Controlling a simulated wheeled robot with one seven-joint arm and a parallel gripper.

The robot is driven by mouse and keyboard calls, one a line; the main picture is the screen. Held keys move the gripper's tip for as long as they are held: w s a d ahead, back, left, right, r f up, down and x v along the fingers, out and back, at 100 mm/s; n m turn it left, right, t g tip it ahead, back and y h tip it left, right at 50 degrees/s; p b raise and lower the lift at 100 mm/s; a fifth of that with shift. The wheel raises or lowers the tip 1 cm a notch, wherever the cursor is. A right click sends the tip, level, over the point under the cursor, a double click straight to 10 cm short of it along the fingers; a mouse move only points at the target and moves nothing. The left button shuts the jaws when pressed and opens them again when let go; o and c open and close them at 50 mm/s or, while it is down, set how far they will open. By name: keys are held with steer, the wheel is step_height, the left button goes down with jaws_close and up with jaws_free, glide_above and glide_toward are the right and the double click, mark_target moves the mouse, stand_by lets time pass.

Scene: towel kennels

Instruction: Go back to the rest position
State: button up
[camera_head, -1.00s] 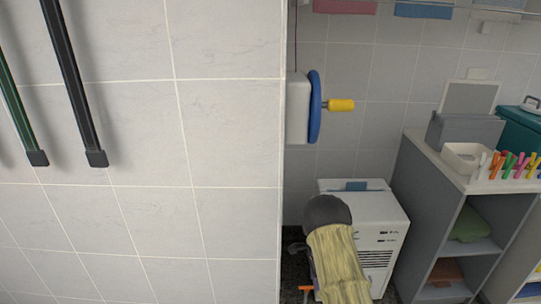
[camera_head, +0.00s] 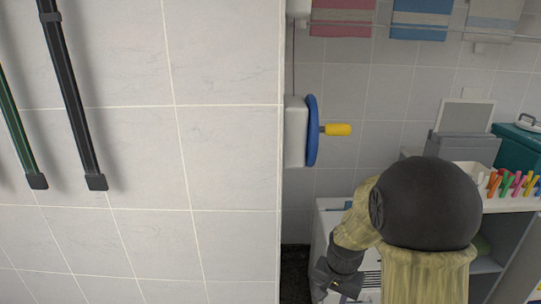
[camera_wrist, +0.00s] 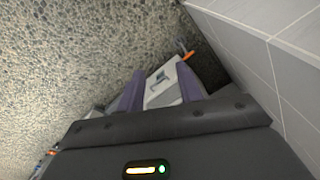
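My arm fills the lower right of the head view, with a big dark round joint and a tan covered link. Its dark far end is low in the picture, in front of the white cabinet (camera_head: 322,224), and its fingertips cannot be made out there. In the wrist view the two purple fingers of my gripper (camera_wrist: 162,82) stand apart with nothing held between them. Beyond them are a pale grey-white object and speckled floor. My gripper points down along a tiled wall.
A tiled wall (camera_head: 225,150) with dark poles (camera_head: 75,110) stands close at the left. Behind it are a blue wheel (camera_head: 312,130) with a yellow handle, hanging towels (camera_head: 420,18), and a shelf unit (camera_head: 515,205) with coloured pegs (camera_head: 510,184). Speckled floor (camera_wrist: 60,50) is open in the wrist view.

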steer(key=s+r+n+t+p, duration=0.2)
steer(key=s+r+n, duration=0.4)
steer(key=s, duration=0.5)
step_height(320, 180, up, 37)
steer(key=p, duration=3.6)
steer(key=shift+a+p, duration=0.15)
steer(key=shift+p, duration=0.15)
steer(key=shift+w, duration=0.1)
